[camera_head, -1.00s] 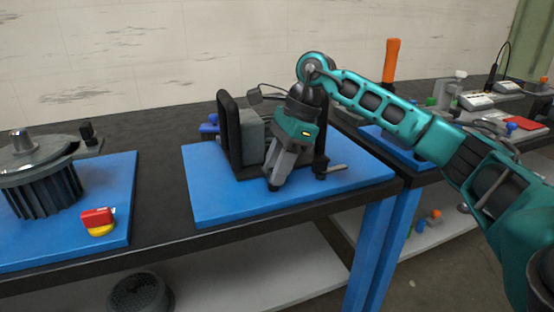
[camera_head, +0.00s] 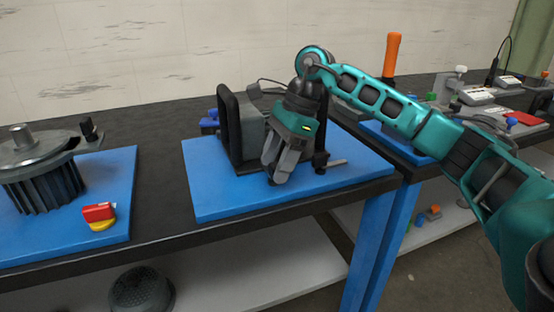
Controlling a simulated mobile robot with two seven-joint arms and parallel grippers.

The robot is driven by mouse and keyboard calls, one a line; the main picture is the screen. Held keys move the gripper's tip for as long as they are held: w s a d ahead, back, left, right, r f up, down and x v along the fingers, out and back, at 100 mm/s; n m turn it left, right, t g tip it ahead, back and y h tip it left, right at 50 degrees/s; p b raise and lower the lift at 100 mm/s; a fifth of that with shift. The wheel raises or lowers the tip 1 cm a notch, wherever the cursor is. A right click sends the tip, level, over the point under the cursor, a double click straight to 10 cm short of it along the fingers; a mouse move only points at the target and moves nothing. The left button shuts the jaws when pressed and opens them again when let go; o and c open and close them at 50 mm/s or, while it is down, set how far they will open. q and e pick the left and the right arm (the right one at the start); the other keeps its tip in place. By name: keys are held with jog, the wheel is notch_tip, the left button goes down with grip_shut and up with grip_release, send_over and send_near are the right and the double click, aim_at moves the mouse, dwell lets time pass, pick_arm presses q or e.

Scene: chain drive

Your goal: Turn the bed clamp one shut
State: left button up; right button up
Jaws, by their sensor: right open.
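A dark fixture with upright black plates (camera_head: 231,125) and a grey block (camera_head: 252,128) stands on the middle blue mat (camera_head: 215,200). A grey rod handle (camera_head: 337,163) sticks out at its lower right, and a blue part (camera_head: 209,125) shows at its left. I cannot tell which part is bed clamp one. My right gripper (camera_head: 275,174) points down in front of the fixture, left of the rod handle and apart from it. Its fingers are open, with nothing visible between them. It hides part of the fixture's front. My left gripper is not in view.
A ribbed motor-like housing (camera_head: 42,190) and a red and yellow part (camera_head: 99,215) are on the left blue mat. An orange upright handle (camera_head: 391,58) stands on the right bench. The middle mat's front left is clear. A dark basket (camera_head: 141,288) is below.

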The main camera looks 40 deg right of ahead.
jog(key=p+v, duration=0.2)
jog(key=v, duration=1.1)
jog(key=shift+p, duration=0.3)
jog(key=shift+s+f, duration=0.1)
